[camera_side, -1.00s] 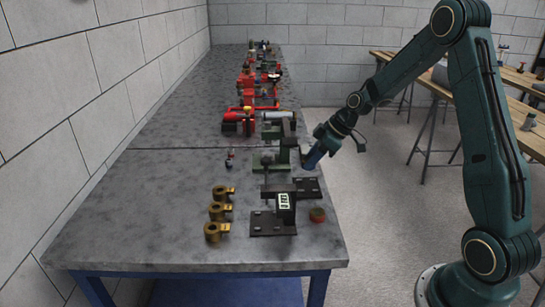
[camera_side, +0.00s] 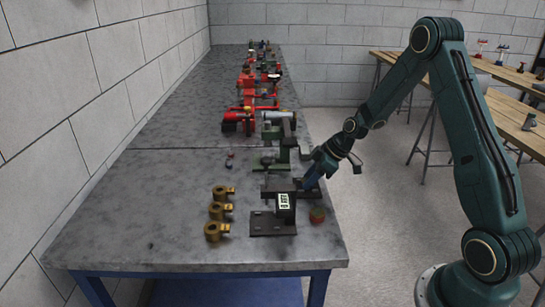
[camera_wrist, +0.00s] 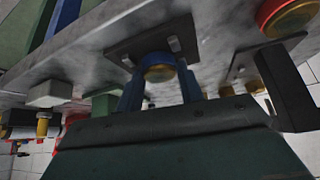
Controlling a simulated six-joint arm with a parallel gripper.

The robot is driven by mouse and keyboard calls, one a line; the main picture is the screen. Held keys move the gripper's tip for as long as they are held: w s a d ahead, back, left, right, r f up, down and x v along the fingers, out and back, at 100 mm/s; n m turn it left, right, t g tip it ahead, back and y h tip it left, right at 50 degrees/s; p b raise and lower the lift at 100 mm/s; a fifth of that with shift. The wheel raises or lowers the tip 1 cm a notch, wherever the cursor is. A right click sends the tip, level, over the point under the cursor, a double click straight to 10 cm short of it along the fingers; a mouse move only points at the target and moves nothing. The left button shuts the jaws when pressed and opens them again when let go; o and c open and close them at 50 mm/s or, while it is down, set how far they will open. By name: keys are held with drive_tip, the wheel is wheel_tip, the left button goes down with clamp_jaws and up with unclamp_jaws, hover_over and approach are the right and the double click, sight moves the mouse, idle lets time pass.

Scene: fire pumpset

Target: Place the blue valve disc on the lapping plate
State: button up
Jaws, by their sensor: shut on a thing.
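My gripper (camera_side: 309,180) is low over the bench's right edge in the side view, its fingers angled down and left. The wrist view shows my gripper (camera_wrist: 160,85) with blue fingers shut on the blue valve disc (camera_wrist: 158,60), a short blue cylinder with a brass face. In the side view the disc is hidden or too small to make out. A dark square plate (camera_wrist: 121,47) with raised bolt heads lies close beyond the disc; I cannot tell if they touch. I cannot tell for sure which thing is the lapping plate.
A dark stand with a digital gauge (camera_side: 284,201) stands just left of my gripper. A red-sided disc (camera_side: 317,215) sits near the bench edge, also in the wrist view (camera_wrist: 287,16). Several brass fittings (camera_side: 216,231) stand left. Green (camera_side: 285,140) and red fixtures (camera_side: 240,122) stand behind.

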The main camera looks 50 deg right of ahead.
drive_tip(key=shift+f, duration=0.1)
drive_tip(key=o, duration=1.1)
drive_tip(key=v, duration=1.2)
